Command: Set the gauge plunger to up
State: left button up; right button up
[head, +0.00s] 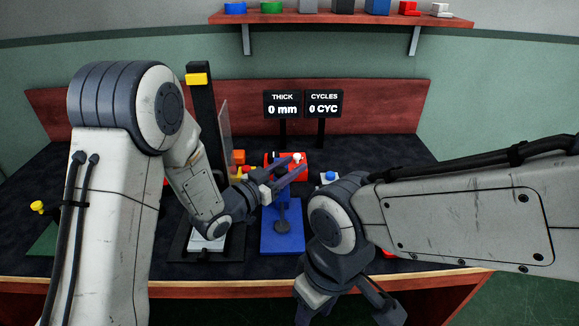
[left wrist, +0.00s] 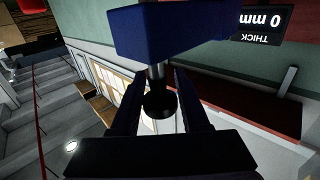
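The gauge stands on a blue base plate (head: 270,240) in the middle of the table, with a dark stem and round foot (head: 283,226). In the left wrist view, turned upside down, a blue block (left wrist: 175,35) carries a silver rod ending in a black round knob (left wrist: 160,105). My left gripper (head: 300,167) is above the base plate, fingers pointing right. Its fingers lie on both sides of the knob, with gaps visible. The head view does not show the plunger clearly. The THICK display (head: 283,105) reads 0 mm. My right gripper (head: 347,305) is open and empty near the front edge.
A black stand with a yellow block (head: 197,79) and a clear panel rises left of the gauge. A red device (head: 290,162) lies behind my left gripper. The CYCLES display (head: 323,105) reads 0 CYC. A shelf (head: 330,18) is on the wall. The table's back right is clear.

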pick_arm(q)
grip_shut()
dwell(1.1)
jog(key=shift+r, duration=0.1)
